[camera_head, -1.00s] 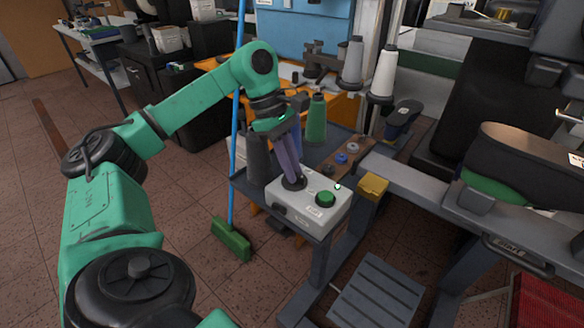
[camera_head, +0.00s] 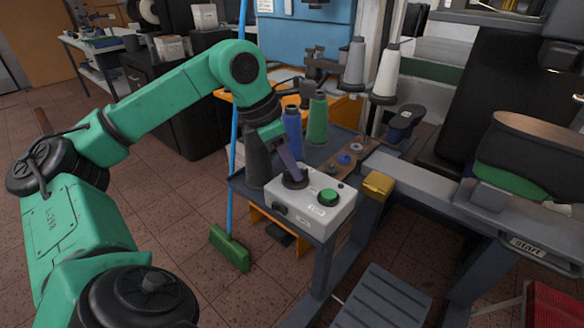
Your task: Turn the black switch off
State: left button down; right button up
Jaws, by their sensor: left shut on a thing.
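The black switch (camera_head: 294,181) is a round knob on top of a white control box (camera_head: 314,212), at the box's back left. My left gripper (camera_head: 292,172) reaches down from above with its purple-grey fingers shut on the black switch. The fingers overlap in this view and hide part of the knob. A green button (camera_head: 328,197) sits on the box to the right of the switch. A small indicator (camera_head: 340,184) behind the button looks dark. My right gripper is not in view.
The box stands on a grey cart (camera_head: 240,184). Blue (camera_head: 291,121), green (camera_head: 317,122) and dark grey (camera_head: 257,155) thread cones stand close behind and left of my gripper. A yellow block (camera_head: 378,184) lies right of the box. A broom (camera_head: 230,247) stands at the left.

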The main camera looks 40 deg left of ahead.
pick_arm(q)
jog(key=n+y, duration=0.1)
jog(key=n, duration=0.1)
jog(key=shift+d+r+n+t, duration=0.1)
jog(key=shift+r+n+t, duration=0.05)
jog(key=shift+n+t, duration=0.2)
jog(key=shift+d+n+y+p, duration=0.1)
jog(key=shift+n+y+p, duration=0.7)
jog(key=shift+n+p, duration=1)
jog(key=shift+n+b, duration=0.4)
jog(key=shift+n, duration=0.05)
jog(key=c, duration=0.9)
grip_release()
jog(key=p+v, duration=0.2)
jog(key=v, duration=1.2)
jog(key=shift+s+r, duration=0.15)
jog(key=shift+r, duration=0.05)
jog(key=shift+d, duration=0.1)
